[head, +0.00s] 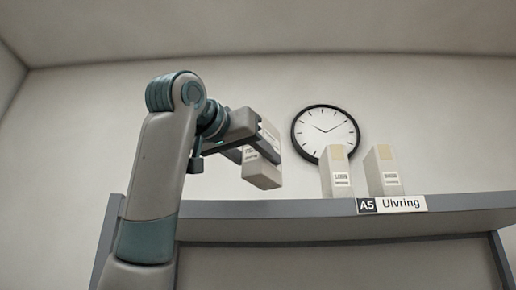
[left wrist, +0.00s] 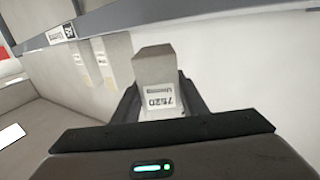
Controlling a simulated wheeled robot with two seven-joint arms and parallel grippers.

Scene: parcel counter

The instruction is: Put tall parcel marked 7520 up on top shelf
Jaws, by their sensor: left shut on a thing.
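The tall grey parcel (head: 262,174) is held by my left gripper (head: 258,148), which is shut on it. In the left wrist view the parcel (left wrist: 155,66) stands between the two dark fingers, and its label reads 7520. In the head view the parcel is tilted and in the air, left of the clock and above the line of the top shelf (head: 285,209). A gap of wall shows between it and the shelf. My fingers partly hide it. My right gripper is not in view.
Two tall parcels stand on the top shelf, a left one (head: 336,174) and a right one (head: 382,171), behind a sign (head: 392,204) reading A5 Ulvring. A round clock (head: 311,118) hangs on the wall behind. The shelf left of these parcels looks clear.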

